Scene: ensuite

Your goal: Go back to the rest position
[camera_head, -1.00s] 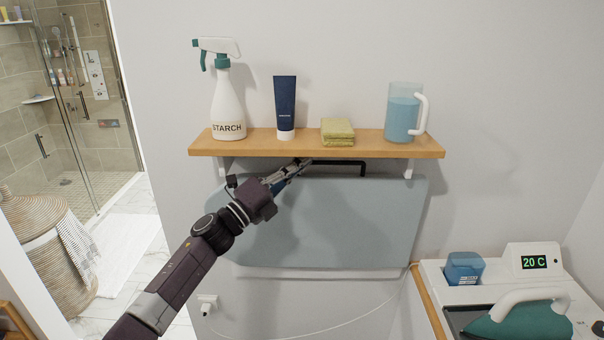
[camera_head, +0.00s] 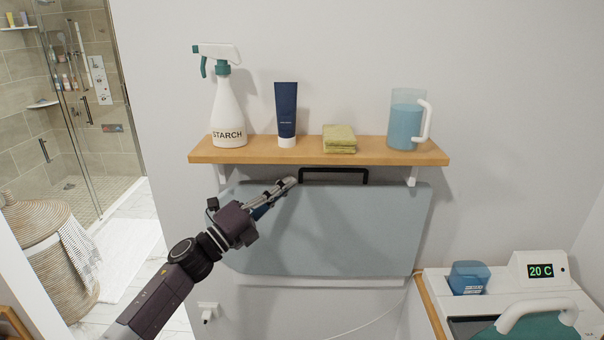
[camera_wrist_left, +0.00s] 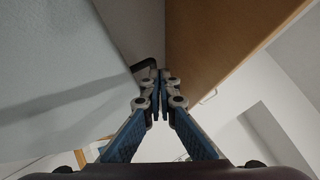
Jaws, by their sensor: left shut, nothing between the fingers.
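My left gripper (camera_head: 292,182) is shut and empty. It is in front of the upper part of the grey folded ironing board (camera_head: 340,230), just left of the board's black handle (camera_head: 335,171) and below the wooden shelf (camera_head: 310,151). In the left wrist view the closed fingers (camera_wrist_left: 158,80) point up between the board (camera_wrist_left: 60,80) and the shelf's underside (camera_wrist_left: 215,40). Part of the black handle shows behind the fingertips there. I cannot tell whether the fingers touch it. My right gripper is out of view.
An iron (camera_head: 530,326) station is at lower right. A woven basket (camera_head: 50,255) stands at left.

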